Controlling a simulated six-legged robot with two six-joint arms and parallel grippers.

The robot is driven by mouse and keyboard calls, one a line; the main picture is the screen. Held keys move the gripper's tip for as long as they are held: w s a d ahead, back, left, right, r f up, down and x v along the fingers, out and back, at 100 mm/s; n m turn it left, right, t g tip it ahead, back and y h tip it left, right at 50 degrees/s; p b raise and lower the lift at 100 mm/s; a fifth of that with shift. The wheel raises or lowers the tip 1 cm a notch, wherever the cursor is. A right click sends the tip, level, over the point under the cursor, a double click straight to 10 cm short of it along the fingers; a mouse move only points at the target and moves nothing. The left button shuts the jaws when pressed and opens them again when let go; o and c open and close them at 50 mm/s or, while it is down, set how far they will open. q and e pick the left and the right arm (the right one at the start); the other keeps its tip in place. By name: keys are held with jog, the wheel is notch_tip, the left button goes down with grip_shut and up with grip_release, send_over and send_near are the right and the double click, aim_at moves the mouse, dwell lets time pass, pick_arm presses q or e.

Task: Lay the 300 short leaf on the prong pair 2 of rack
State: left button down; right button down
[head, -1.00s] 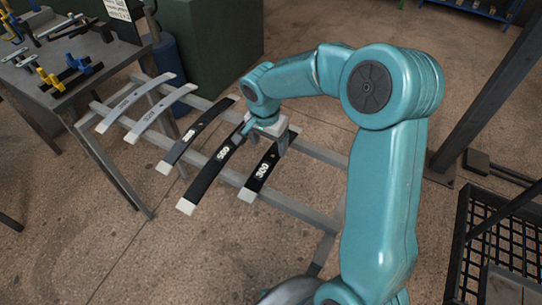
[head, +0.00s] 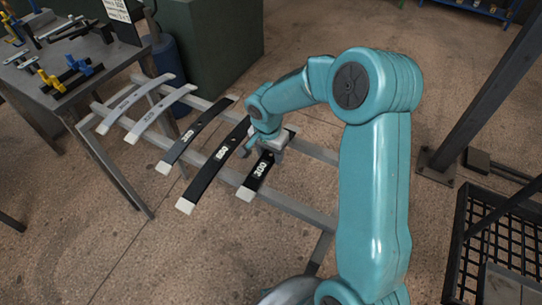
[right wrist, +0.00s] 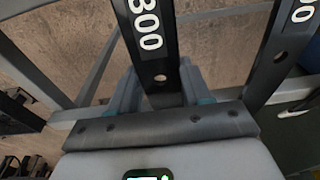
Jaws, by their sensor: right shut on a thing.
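The short black leaf marked 300 (head: 260,174) lies across the rails at the right end of the row, with a pale near tip. My right gripper (head: 266,146) is at its far part, shut on it. In the right wrist view the leaf (right wrist: 147,45) runs between the two fingers (right wrist: 160,88), and its number and a hole show. The rack (head: 300,211) is a grey frame with two long rails. Its prongs are too small to tell apart, so I cannot tell which pair is 2. My left gripper is out of view.
A longer black leaf (head: 218,157) lies close on the left, then another dark leaf (head: 193,133) and two grey leaves (head: 160,110). A bench with tools (head: 75,60) stands at the upper left. A dark mesh crate (head: 500,235) is at the right. The rails' right end is bare.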

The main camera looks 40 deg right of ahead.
aim_at(271, 154)
jog(key=shift+d+r, duration=0.1)
jog(key=shift+r, duration=0.45)
notch_tip(271, 154, up, 19)
jog(key=p, duration=0.1)
